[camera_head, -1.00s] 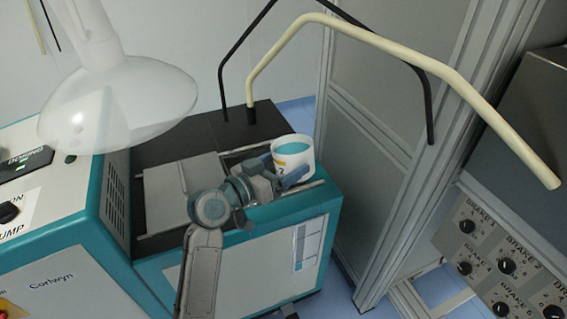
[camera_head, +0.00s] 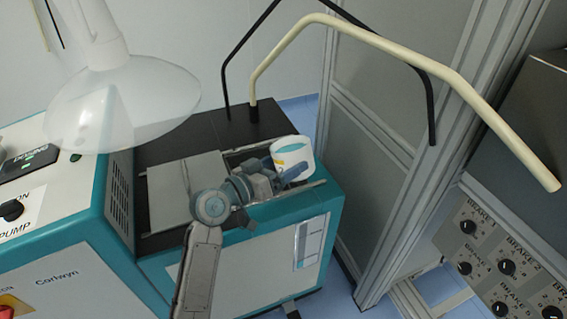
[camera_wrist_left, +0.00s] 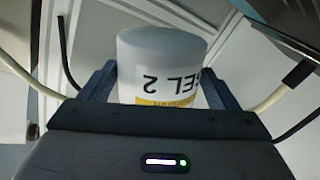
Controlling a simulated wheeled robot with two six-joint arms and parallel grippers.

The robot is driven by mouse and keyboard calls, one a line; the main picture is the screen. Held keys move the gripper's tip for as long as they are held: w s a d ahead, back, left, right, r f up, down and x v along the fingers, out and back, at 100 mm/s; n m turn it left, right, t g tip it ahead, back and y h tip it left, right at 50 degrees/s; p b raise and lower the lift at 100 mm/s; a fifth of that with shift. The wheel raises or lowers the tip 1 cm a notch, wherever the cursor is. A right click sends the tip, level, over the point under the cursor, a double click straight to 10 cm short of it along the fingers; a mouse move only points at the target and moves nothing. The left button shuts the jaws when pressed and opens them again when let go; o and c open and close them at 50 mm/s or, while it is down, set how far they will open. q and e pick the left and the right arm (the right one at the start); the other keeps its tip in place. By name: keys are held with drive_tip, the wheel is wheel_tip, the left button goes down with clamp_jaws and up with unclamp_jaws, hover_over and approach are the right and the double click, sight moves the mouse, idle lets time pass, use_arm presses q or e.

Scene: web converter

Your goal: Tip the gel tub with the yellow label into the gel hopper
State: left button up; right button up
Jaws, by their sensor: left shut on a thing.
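In the left wrist view the tub (camera_wrist_left: 160,52) shows "GEL 2" upside down above a yellow band. My left gripper (camera_head: 280,167) is shut on the tub, with one finger on each side in the wrist view. The tub is tilted and held above the right end of the teal-and-white machine's top. Beside it is a dark opening (camera_head: 236,158), apparently the gel hopper, partly hidden by the gripper and tub. My right gripper is not in view.
A grey lid plate (camera_head: 170,195) lies left of the opening. A teal-edged control cabinet (camera_head: 75,240) stands at left. A cream bent bar (camera_head: 400,52) and a black one arch behind the tub. A grey framed panel (camera_head: 375,135) stands close on the right.

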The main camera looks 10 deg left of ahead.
use_arm(q)
drive_tip(key=shift+w+a+f+n, duration=0.15)
drive_tip(key=shift+a+n, duration=0.05)
drive_tip(key=shift+n, duration=0.2)
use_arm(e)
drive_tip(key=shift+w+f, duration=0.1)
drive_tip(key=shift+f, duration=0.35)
use_arm(q)
drive_tip(key=shift+w+a+f+n+p, duration=0.3)
drive_tip(key=shift+a+f+n+p, duration=0.15)
drive_tip(key=shift+n+p, duration=0.35)
drive_tip(key=shift+f+n, duration=0.1)
drive_tip(key=shift+n, duration=0.3)
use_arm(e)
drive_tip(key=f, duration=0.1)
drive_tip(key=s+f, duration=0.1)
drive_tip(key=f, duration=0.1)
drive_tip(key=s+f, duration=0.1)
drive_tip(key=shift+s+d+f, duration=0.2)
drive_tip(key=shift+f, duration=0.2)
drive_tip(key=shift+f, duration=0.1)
use_arm(q)
drive_tip(key=shift+f+n+p, duration=0.1)
drive_tip(key=shift+n+p, duration=0.3)
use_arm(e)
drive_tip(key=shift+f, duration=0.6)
